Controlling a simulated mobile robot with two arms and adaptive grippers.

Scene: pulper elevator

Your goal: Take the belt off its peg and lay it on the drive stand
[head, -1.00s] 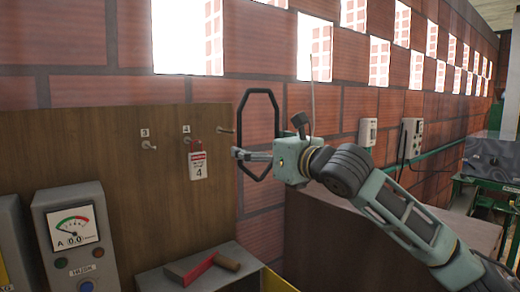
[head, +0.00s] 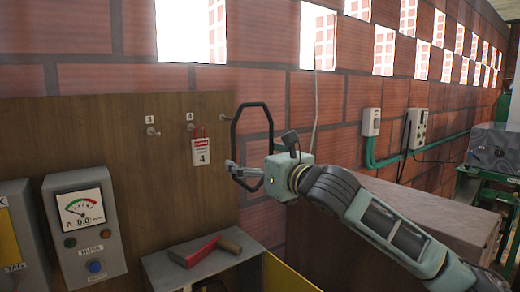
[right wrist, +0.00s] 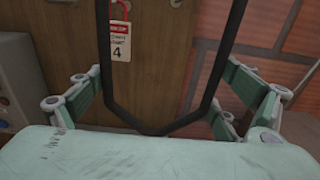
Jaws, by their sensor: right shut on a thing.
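The belt is a black, elongated loop (head: 235,135) standing upright in front of the board's right edge. My right gripper (head: 236,172) is shut on its lower part. In the right wrist view the belt (right wrist: 155,130) runs down between the fingers to a narrow lower end, with a finger on each side (right wrist: 165,85). Two other pegs (head: 152,131) show on the board, one bearing a red and white tag (head: 201,152). I cannot tell which structure is the drive stand. My left gripper is not in view.
A grey meter box (head: 85,230) stands at the left. A brown cabinet (head: 440,215) stands behind my right arm. A green frame (head: 485,188) with a grey box (head: 493,150) is at far right.

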